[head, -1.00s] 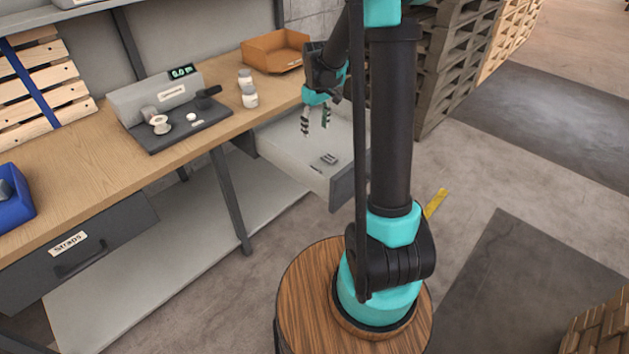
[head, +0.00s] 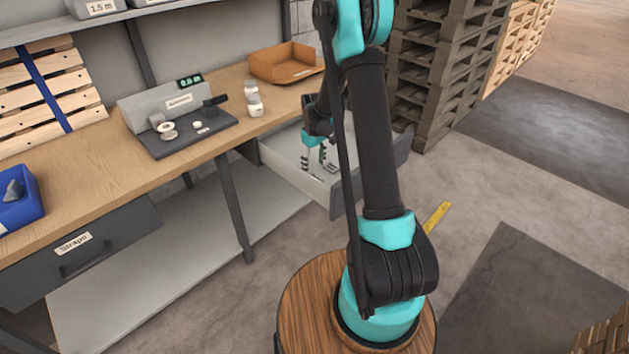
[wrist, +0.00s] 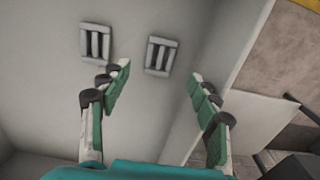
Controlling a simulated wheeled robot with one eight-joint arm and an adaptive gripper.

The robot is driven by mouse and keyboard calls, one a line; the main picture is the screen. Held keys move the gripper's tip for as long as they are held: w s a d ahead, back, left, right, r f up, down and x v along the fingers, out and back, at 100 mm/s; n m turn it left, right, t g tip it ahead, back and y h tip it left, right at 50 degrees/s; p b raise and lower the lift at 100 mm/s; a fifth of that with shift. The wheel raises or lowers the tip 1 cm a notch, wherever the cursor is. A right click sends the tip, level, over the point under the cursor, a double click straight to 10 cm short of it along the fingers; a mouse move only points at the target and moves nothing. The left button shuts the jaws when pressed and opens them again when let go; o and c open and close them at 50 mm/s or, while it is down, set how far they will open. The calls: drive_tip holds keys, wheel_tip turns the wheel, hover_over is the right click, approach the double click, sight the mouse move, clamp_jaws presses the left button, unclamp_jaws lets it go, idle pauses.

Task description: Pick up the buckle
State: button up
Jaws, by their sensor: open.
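Two grey metal buckles lie apart on the pale floor of the open drawer (head: 284,152). In the wrist view one buckle (wrist: 96,43) is at the upper left and the other buckle (wrist: 161,55) is near the top middle, each with dark slots. My gripper (wrist: 161,78) is open and empty, its green-padded fingers spread. The second buckle shows in the gap between the fingertips, a little beyond them; the first lies outside the left finger. In the head view my gripper (head: 313,162) is low inside the drawer, and the buckles are hard to make out beside the fingers.
The drawer walls stand close around my gripper. On the wooden bench (head: 90,165) are a measuring device (head: 170,110), white jars (head: 254,104), an orange tray (head: 285,66) and a blue bin (head: 20,205). A closed drawer labelled Straps (head: 90,250) is at left. Stacked pallets (head: 435,75) stand behind.

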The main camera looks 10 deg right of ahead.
sight(314, 174)
drive_tip(key=shift+s+f, duration=0.1)
drive_tip(key=shift+f, duration=2.8)
drive_tip(key=c, duration=1.3)
drive_tip(key=shift+r, duration=0.15)
